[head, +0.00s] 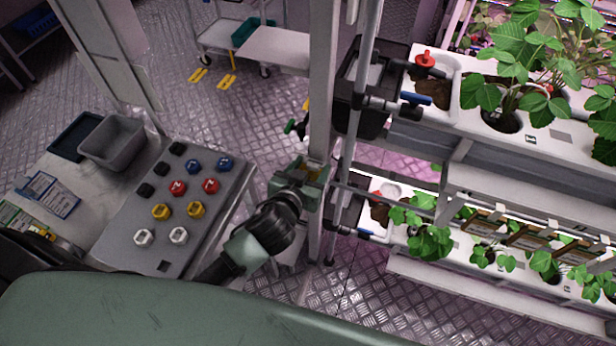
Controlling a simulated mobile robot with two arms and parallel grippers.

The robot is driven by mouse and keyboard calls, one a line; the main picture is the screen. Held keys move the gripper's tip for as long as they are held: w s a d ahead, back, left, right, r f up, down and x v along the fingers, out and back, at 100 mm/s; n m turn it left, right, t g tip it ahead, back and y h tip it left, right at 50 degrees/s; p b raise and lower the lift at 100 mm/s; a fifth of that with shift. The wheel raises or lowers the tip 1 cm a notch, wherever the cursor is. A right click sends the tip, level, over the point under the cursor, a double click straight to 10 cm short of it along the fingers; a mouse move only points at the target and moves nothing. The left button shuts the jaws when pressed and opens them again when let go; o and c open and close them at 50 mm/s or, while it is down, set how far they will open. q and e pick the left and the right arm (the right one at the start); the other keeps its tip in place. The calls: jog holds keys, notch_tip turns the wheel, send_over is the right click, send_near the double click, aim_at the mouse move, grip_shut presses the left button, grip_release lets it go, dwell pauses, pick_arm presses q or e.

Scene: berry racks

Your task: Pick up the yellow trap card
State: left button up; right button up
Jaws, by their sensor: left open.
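My left gripper (308,178) is open, in the middle of the head view, right at the pale upright post of the rack. A small yellow-orange patch (314,169) shows between and just behind its fingers, against the post. It may be the yellow trap card, but most of it is hidden and I cannot tell whether the fingers touch it. Another yellow strip (306,103) shows at the post's left edge higher up; I cannot tell what it is. My right gripper is not in view.
The post (322,100) and a grey pipe (362,90) stand close to my gripper. Planted racks (460,150) fill the right. On the left, a bench holds a grey bin (113,141) and a panel (126,200) of coloured knobs. A cart (274,48) stands behind.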

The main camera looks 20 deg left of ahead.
pick_arm(q)
grip_shut()
jog(key=shift+r, duration=0.15)
